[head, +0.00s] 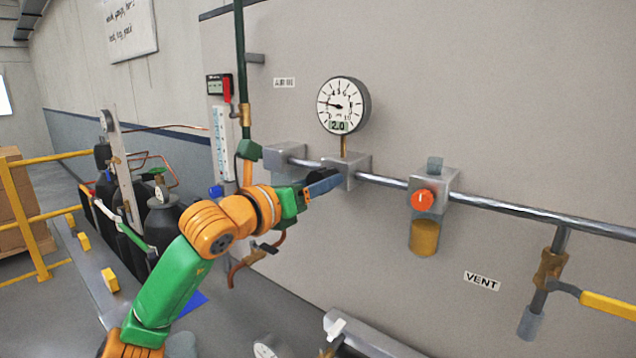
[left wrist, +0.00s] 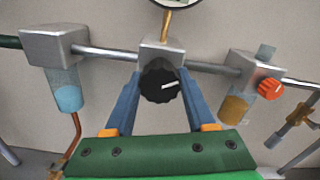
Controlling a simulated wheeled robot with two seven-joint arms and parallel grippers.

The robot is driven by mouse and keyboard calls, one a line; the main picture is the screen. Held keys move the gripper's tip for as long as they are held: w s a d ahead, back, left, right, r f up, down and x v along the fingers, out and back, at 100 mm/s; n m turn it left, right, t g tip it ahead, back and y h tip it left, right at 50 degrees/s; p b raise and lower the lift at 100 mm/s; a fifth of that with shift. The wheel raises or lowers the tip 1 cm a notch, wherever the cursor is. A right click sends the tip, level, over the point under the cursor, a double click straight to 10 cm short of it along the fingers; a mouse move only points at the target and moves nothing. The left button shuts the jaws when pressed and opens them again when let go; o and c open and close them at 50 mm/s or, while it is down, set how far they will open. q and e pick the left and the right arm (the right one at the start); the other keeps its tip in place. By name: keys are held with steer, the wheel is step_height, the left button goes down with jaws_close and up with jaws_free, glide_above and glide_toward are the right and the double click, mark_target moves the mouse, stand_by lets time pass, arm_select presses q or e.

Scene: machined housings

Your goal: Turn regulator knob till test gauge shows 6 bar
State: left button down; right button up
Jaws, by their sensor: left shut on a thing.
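The test gauge (head: 343,105) is a round white dial on the pipe, with a small green display reading 2.0 and its needle pointing left. Below it is the regulator block (head: 352,168). In the left wrist view the black regulator knob (left wrist: 160,82) with a white mark faces me on the front of the block; the mark points right and slightly up. My left gripper (left wrist: 160,90) has one blue finger on each side of the knob and is shut on it. My right gripper is not in view.
An orange-red knob (head: 423,200) sits on a block right of the regulator, above an amber bowl (head: 425,238). A yellow-handled valve (head: 606,304) is at the far right, past the VENT label (head: 482,281). Black cylinders (head: 163,220) and yellow rails (head: 18,200) stand left.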

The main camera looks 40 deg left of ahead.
arm_select(q)
steer(key=shift+f+m+b, duration=0.1)
steer(key=shift+m+b, duration=1.45)
steer(key=shift+m, duration=0.35)
steer(key=m+b, duration=0.1)
steer(key=m, duration=0.1)
steer(key=shift+m, duration=0.4)
steer(key=m+b, duration=0.1)
steer(key=m, duration=0.1)
steer(key=shift+m, duration=0.3)
steer(key=m, duration=0.3)
steer(key=shift+m+b, duration=0.3)
steer(key=shift+b, duration=0.05)
steer(key=m, duration=0.3)
steer(key=shift+m+b, duration=0.3)
steer(key=shift+m, duration=0.1)
steer(key=m, duration=0.3)
steer(key=shift+m+b, duration=0.4)
steer(key=shift+m, duration=1.6)
